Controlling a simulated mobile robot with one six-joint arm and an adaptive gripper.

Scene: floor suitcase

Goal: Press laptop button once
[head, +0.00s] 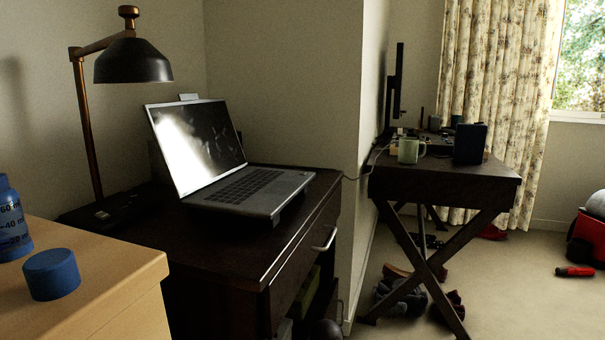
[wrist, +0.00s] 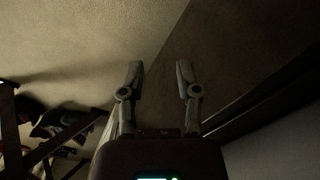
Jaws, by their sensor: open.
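The laptop (head: 228,180) stands open on a dark wooden cabinet in the head view, its screen tilted back with a bright reflection on it. Its keyboard (head: 246,187) faces up and to the right. I cannot make out a single separate button on it. My gripper (wrist: 158,75) shows in the wrist view with its two fingers apart and nothing between them. A wall and dark edges lie beyond the fingers. The laptop is not in the wrist view, and my gripper is not in the head view.
The dark cabinet (head: 296,236) has a silver drawer handle. A black lamp (head: 133,62) stands left of the laptop. A light wooden surface (head: 120,270) at front left bears a blue cap (head: 52,274) and a blue bottle (head: 12,222). A dark desk (head: 445,184) holds a mug (head: 408,150).

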